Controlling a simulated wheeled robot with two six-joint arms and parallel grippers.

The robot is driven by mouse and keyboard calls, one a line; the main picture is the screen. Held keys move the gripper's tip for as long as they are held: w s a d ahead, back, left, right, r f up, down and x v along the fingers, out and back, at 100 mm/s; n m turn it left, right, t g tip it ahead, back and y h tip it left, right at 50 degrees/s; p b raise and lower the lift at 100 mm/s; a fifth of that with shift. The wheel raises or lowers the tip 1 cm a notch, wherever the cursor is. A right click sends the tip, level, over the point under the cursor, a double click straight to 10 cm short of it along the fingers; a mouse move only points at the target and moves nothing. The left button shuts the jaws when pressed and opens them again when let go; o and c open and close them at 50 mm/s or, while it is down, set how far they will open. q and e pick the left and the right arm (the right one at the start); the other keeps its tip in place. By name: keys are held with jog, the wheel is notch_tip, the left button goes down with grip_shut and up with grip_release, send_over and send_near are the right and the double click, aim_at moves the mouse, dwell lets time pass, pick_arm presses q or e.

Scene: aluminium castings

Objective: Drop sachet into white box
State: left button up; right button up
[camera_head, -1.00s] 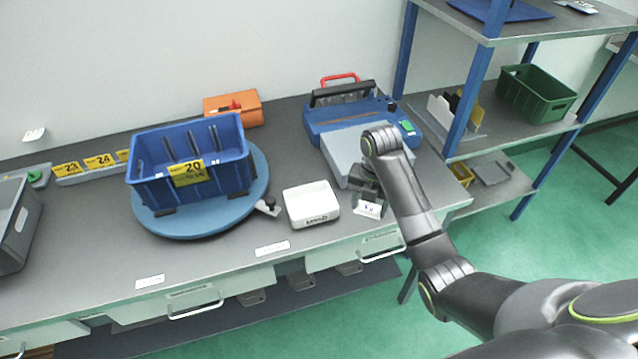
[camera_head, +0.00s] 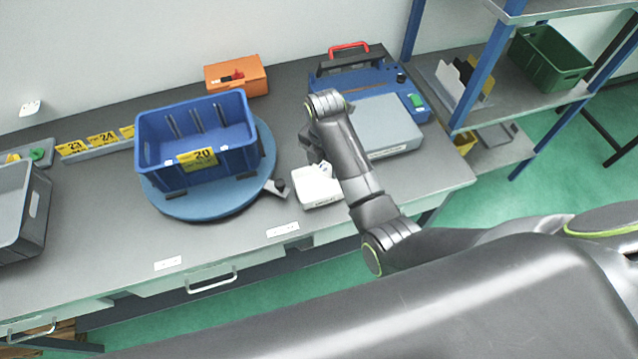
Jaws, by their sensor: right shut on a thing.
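The small white box (camera_head: 318,195) stands on the grey bench, right of the round blue turntable. My right arm reaches over its right side and hides part of it. My right gripper (camera_head: 314,158) points down at the box's back edge, partly hidden by its own wrist. It is shut on the sachet (camera_head: 325,171), of which only a small whitish part shows, over the box's opening. I cannot tell whether the sachet touches the box. My left gripper is not in view.
A blue crate (camera_head: 160,155) marked 20 stands on the turntable (camera_head: 208,205). Behind and right is a blue and grey sealing machine (camera_head: 388,125). An orange box (camera_head: 250,82) lies at the back, a grey bin (camera_head: 12,235) at far left. The bench front is mostly clear.

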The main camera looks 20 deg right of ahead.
jog(key=shift+w+f, duration=0.1)
jog(key=shift+f, duration=0.9)
jog(key=o, duration=1)
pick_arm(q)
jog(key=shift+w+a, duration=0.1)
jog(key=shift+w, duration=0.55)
pick_arm(e)
jog(key=shift+o, duration=0.2)
